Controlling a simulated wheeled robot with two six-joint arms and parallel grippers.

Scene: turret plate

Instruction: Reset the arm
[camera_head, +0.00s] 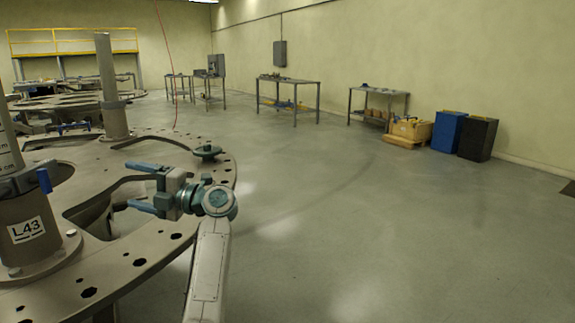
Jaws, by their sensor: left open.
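My left arm reaches up from the bottom middle of the head view. My left gripper (138,187) points left, with its two blue fingers spread apart and nothing between them. It shows over the large round turret plate (115,256), near the plate's right side. My right gripper is not in view.
A post labelled L43 (28,228) stands on the plate at the left, and a taller post (108,85) stands farther back. A dark green round part (207,150) lies near the plate's far right edge. Workbenches (288,83) and a blue bin (449,131) stand at the back.

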